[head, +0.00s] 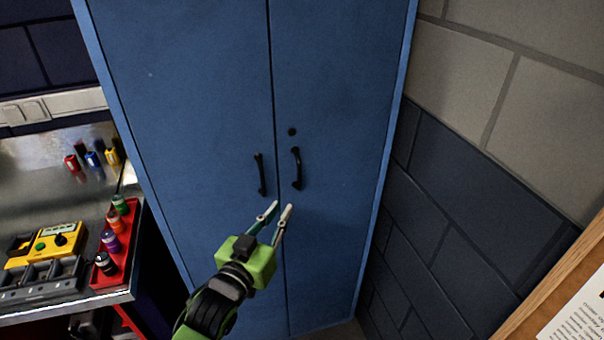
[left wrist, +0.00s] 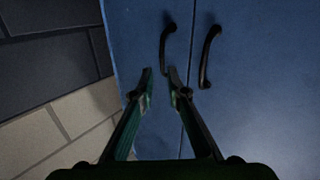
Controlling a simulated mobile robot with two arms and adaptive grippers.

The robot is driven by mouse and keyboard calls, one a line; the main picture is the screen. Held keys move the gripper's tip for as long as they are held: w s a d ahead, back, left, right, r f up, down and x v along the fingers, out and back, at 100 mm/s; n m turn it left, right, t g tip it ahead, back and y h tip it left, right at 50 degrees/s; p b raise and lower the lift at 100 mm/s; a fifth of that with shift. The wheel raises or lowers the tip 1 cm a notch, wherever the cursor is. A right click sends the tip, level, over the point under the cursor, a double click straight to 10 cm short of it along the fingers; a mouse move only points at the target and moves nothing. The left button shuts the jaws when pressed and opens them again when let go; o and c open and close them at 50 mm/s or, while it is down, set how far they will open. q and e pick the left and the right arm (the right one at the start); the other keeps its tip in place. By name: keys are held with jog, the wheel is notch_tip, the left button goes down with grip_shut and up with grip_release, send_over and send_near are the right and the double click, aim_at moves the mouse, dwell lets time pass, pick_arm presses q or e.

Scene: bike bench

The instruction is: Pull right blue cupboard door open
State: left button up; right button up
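The blue cupboard (head: 180,60) has two tall doors, both shut against a narrow middle seam. The right door (head: 335,90) has a black curved handle (head: 297,168) near the seam, with a small round lock above it. The left door's black handle (head: 260,174) is just left of the seam. My left gripper (head: 281,207) is open and empty, just below the right handle in the head view. In the left wrist view the picture is turned: the right door's handle (left wrist: 166,48) is just beyond the fingertips, apparently not touching. My right gripper is not in view.
A block wall (head: 450,170) stands close to the cupboard's right side. A wood-framed board (head: 560,290) is at the lower right. On the left is a metal bench (head: 40,170) with a red bottle tray (head: 128,245) and a yellow device (head: 60,240).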

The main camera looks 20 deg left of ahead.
aim_at(300, 175)
pick_arm(q)
jog(key=w+p, duration=0.1)
jog(key=w, duration=0.3)
jog(key=w+r+p, duration=0.1)
jog(key=w, duration=0.4)
jog(key=w+p, duration=0.1)
jog(key=w, duration=0.3)
jog(key=shift+w+d+r, duration=0.15)
jog(key=shift+d+r, duration=0.2)
jog(key=shift+r, duration=0.05)
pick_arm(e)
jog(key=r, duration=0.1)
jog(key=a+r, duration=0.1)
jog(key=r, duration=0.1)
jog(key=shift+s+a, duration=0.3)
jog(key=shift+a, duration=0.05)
pick_arm(q)
grip_shut()
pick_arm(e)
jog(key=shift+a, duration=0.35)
pick_arm(q)
jog(key=shift+d, duration=0.1)
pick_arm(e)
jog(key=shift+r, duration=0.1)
